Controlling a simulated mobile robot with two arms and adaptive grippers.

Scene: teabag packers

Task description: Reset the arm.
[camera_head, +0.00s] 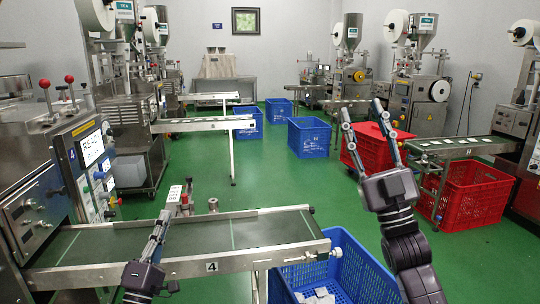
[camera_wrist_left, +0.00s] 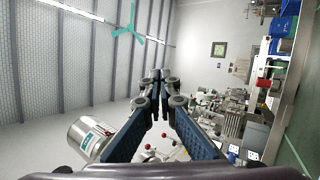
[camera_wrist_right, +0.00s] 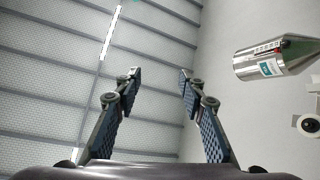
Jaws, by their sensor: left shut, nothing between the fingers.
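My left gripper (camera_head: 163,217) is at the lower left of the head view, in front of the conveyor marked 4. Its fingers are together with nothing between them, as the left wrist view (camera_wrist_left: 160,76) also shows. My right gripper (camera_head: 362,107) is raised at the right of centre in the head view, with its fingers apart and empty. In the right wrist view (camera_wrist_right: 158,73) the spread fingers point up towards the ceiling. Both grippers appear clear of any object.
The conveyor (camera_head: 265,231) runs from a machine (camera_head: 30,195) at the left. A blue crate (camera_head: 345,262) with a few pale packets stands at its end. Red crates (camera_head: 478,195) and another conveyor (camera_head: 460,146) are at the right. Green floor (camera_head: 265,180) lies open in the middle.

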